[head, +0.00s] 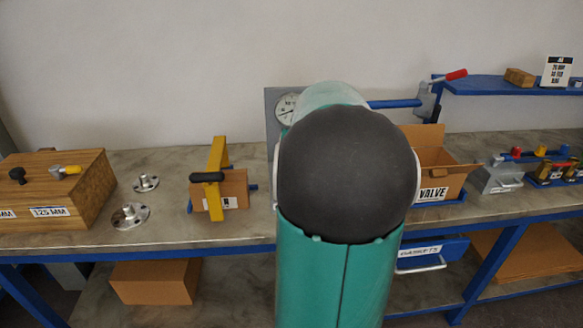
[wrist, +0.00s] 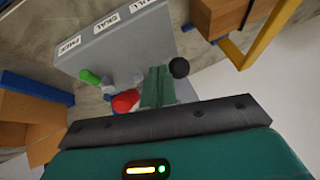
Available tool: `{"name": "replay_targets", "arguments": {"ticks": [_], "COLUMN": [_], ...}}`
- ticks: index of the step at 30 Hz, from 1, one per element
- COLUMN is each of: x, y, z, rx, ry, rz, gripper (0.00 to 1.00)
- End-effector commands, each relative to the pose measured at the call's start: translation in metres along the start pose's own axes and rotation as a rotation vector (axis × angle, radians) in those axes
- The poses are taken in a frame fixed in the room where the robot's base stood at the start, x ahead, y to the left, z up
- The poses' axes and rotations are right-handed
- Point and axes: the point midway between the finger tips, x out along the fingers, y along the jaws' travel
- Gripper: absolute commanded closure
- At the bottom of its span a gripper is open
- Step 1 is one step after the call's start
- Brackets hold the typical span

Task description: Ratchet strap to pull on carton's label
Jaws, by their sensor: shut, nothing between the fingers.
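A small brown carton (head: 235,187) stands on the bench left of my arm, with a white label (head: 222,203) low on its front, partly covered. A yellow band (head: 218,150), which looks like the ratchet strap, stands around it with a black handle (head: 207,177) in front. In the wrist view this carton (wrist: 222,15) and the yellow band (wrist: 265,38) are at the upper right. My gripper (wrist: 158,72) is shut and empty, over a grey labelled box and apart from the band. In the head view my arm hides the gripper.
The grey box (wrist: 120,45) has green (wrist: 90,77), red (wrist: 126,101) and black (wrist: 179,68) knobs close around my fingers. An open carton labelled VALVE (head: 433,165) stands right of my arm. Metal flanges (head: 131,215) and a wooden box (head: 65,185) are at left.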

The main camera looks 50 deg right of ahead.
Motion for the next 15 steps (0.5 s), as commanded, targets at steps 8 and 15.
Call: {"name": "replay_targets", "arguments": {"ticks": [8,15], "x": [-0.051,-0.065], "y": [-0.001,0.000], "z": [0.009,0.012], "rx": [0.000,0.000], "ry": [0.006,0.005], "rz": [-0.001,-0.001], "gripper": [1.00,1.00]}}
